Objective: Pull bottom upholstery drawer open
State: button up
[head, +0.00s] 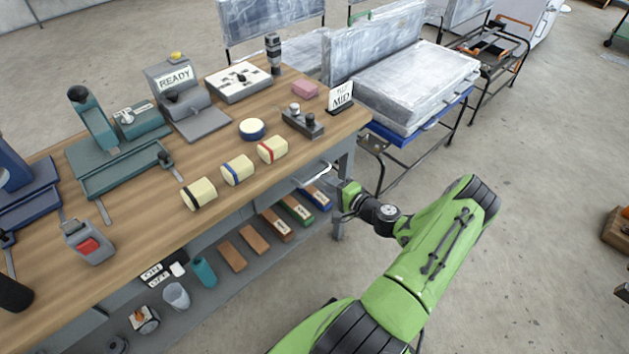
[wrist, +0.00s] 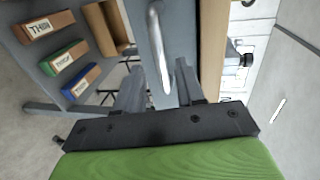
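A silver bar handle (head: 316,176) sits on a grey drawer front under the bench top, near its right end. The drawer looks closed. The handle also shows in the wrist view (wrist: 156,45), running down the picture in front of a grey panel. My gripper (wrist: 160,75) is open, with one dark finger on each side of the handle's lower end. Gaps seem to show between the handle and the fingers, and I cannot tell if they touch. In the head view my gripper is beside the handle at the bench's right corner, its fingertips mostly hidden.
The wooden bench top (head: 225,160) holds rolls, tools and signs. A lower shelf (head: 215,300) carries labelled blocks, including a green-banded block (head: 297,209). A blue cart (head: 405,142) with wrapped panels stands behind the bench corner. Open floor (head: 540,190) lies to the right.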

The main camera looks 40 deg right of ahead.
aim_at(316, 176)
jog(key=b+x, duration=0.1)
jog(key=x, duration=0.5)
grip_shut()
